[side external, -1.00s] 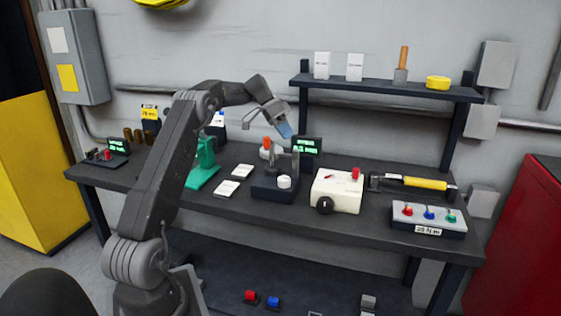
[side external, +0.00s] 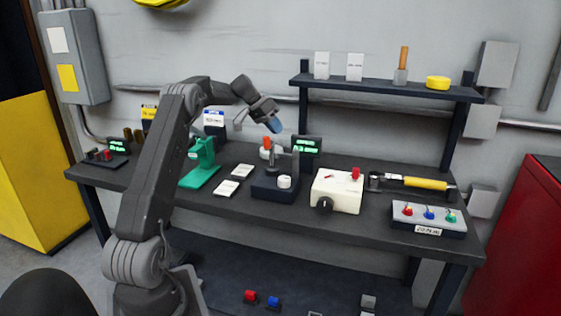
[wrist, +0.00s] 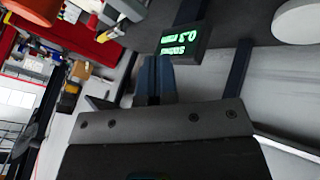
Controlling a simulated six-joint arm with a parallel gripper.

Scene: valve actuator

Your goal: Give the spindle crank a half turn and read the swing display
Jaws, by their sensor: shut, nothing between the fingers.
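I cannot tell which piece is the crank handle. A small black display (side external: 307,145) with green text stands behind to the right. It shows upside down in the wrist view (wrist: 186,42), with a figure like 0.2. My gripper (side external: 276,127) is shut and empty, its bluish fingertips above the fixture and apart from it. The fingers also show in the wrist view (wrist: 153,75).
A white box with a black knob (side external: 338,191) stands right of the fixture, near a yellow-handled tool (side external: 425,183) and a button box (side external: 428,217). A green stand (side external: 201,165) and white cards (side external: 227,187) are on the left. A shelf (side external: 390,88) hangs behind.

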